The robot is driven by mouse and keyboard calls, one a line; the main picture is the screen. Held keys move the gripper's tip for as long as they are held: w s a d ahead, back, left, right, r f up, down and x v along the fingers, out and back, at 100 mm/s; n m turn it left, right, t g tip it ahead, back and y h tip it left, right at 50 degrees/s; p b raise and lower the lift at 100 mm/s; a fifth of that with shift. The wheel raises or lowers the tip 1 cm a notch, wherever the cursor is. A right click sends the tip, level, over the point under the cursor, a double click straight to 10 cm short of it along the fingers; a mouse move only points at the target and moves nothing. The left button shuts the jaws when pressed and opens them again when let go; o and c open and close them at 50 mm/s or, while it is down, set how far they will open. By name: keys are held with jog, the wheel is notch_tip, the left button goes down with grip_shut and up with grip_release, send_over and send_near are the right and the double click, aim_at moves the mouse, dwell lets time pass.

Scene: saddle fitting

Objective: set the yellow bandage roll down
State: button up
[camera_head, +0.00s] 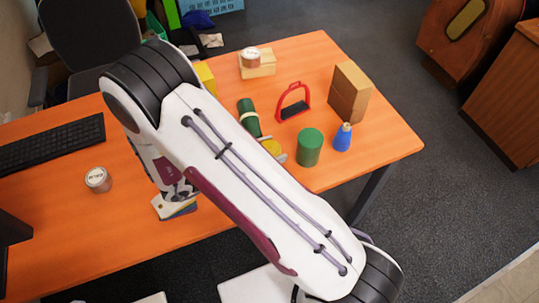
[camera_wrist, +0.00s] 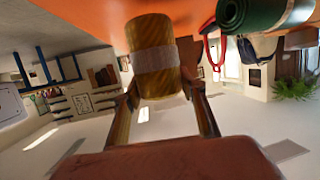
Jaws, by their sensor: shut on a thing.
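The yellow bandage roll (camera_wrist: 155,58), with a pale grey band around its middle, is between the two fingers of my gripper (camera_wrist: 161,88) in the wrist view. The fingers are shut on it. In the head view the yellow roll (camera_head: 271,147) shows only in part, beside my arm link, which hides most of my gripper. The orange tabletop is close to the roll's far end in the wrist view; I cannot tell whether they touch. A green roll (camera_head: 248,118) lies on the table just behind it, and also shows in the wrist view (camera_wrist: 262,12).
A green cylinder (camera_head: 309,148) and a blue bottle (camera_head: 343,138) stand right of the roll. Behind are a red stirrup (camera_head: 293,103), a brown box (camera_head: 349,92) and a tin (camera_head: 250,57) on a block. The table (camera_head: 390,142) is clear at the right front corner.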

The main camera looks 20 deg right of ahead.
jog(key=shift+f, duration=1.4)
jog(key=shift+f, duration=0.1)
jog(key=o, duration=1.2)
jog(key=shift+c, duration=0.2)
jog(key=shift+a+r, duration=0.2)
jog(key=v, duration=1.1)
jog(key=shift+s+a+r, duration=0.1)
jog(key=shift+s+a, duration=0.05)
jog(key=shift+a, duration=0.15)
